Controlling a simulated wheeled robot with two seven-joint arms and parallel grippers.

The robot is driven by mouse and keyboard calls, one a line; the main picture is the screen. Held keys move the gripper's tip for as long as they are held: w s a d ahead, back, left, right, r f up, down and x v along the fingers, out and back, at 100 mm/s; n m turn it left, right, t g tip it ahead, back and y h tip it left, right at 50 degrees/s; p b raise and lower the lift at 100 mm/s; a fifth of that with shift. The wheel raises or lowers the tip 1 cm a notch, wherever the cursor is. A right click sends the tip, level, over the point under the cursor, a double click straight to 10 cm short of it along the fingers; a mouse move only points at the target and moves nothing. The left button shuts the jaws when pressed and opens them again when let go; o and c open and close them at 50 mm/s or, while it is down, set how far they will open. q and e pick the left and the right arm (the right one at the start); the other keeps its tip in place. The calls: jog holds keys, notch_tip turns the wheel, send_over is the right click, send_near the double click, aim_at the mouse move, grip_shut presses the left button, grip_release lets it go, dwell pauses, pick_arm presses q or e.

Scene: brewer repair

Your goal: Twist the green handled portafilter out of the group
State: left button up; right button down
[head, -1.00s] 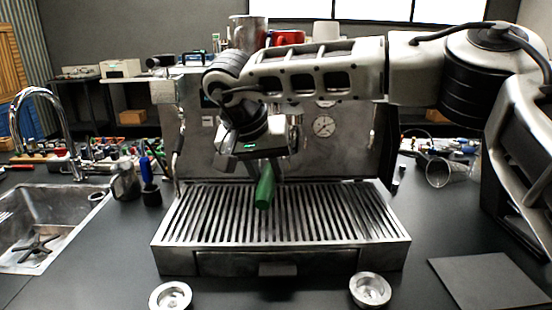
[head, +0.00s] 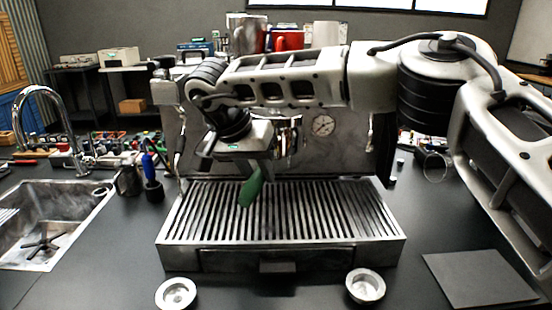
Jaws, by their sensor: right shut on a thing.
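The green portafilter handle (head: 251,188) points down and toward me under the espresso machine's front, above the slatted drip tray (head: 370,222). My right gripper (head: 246,168) comes from the upper right and is shut on the portafilter handle near its upper end. The group (head: 287,138) shows just right of the gripper, and the gripper and wrist partly hide it. I cannot see whether the portafilter's lugs are still in the group. My left gripper is not in view.
Two metal baskets (head: 176,293) and (head: 366,286) sit on the counter in front of the machine. A dark flat mat (head: 480,278) lies at right. A sink with a tap (head: 45,225) is at left.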

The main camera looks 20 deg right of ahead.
jog(key=shift+w+a+r+m+p, duration=0.1)
jog(key=shift+w+a+m+p, duration=0.2)
jog(key=shift+m+p, duration=0.25)
jog(key=shift+w+a+m+g+h, duration=0.15)
jog(key=shift+w+a+m+g, duration=0.35)
jog(key=shift+m, duration=0.35)
jog(key=shift+w+a+m+g+h, duration=0.15)
jog(key=shift+w+a+m+g, duration=0.35)
jog(key=shift+m, duration=0.3)
jog(key=shift+w+d, duration=0.1)
jog(key=shift+f, duration=1.25)
dwell(2.5)
dwell(0.8)
jog(key=s+a, duration=0.7)
jog(key=a, duration=0.4)
dwell(0.8)
